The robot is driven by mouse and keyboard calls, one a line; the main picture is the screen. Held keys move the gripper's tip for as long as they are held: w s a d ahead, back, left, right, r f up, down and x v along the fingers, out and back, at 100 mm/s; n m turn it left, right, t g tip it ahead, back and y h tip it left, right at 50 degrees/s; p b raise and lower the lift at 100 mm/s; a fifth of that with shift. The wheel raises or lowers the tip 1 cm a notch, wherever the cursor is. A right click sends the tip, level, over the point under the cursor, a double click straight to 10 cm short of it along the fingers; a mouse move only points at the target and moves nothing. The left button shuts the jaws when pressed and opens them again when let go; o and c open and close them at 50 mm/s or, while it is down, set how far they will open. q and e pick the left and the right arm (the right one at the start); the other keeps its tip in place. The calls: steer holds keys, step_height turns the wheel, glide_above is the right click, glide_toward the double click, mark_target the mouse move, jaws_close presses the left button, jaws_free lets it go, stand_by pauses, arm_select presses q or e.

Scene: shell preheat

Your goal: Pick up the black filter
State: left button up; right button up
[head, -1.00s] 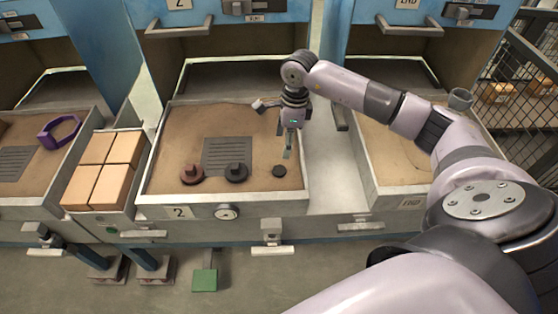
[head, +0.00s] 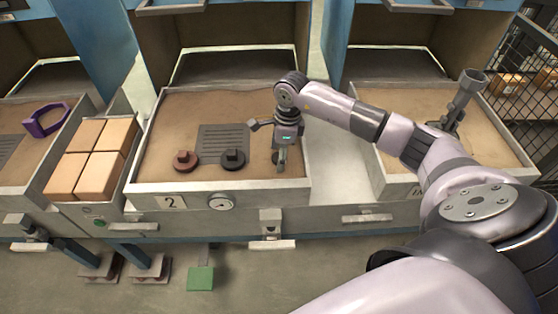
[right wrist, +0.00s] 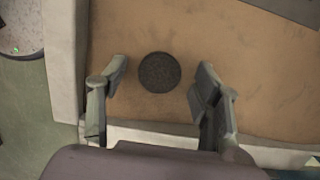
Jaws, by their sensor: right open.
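The black filter (right wrist: 160,71) is a flat, round dark disc on the brown sandy surface of the middle tray (head: 215,189). In the right wrist view it lies between the two fingertips of my right gripper (right wrist: 162,80), with a gap on either side. My right gripper is open and points down over the tray's front right part; it also shows in the head view (head: 280,166). There it hides most of the disc. How far the fingertips are above the sand is hard to tell. My left gripper is not in view.
A reddish-brown knobbed disc (head: 186,161) and a black knobbed disc (head: 233,159) lie left of my gripper. A grey slotted plate (head: 223,138) is behind them. The tray's right wall (head: 304,150) is close. Tan blocks (head: 96,155) stand to the left.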

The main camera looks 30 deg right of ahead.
steer(key=c, duration=0.9)
steer(key=shift+r, duration=0.15)
steer(key=shift+c, duration=0.2)
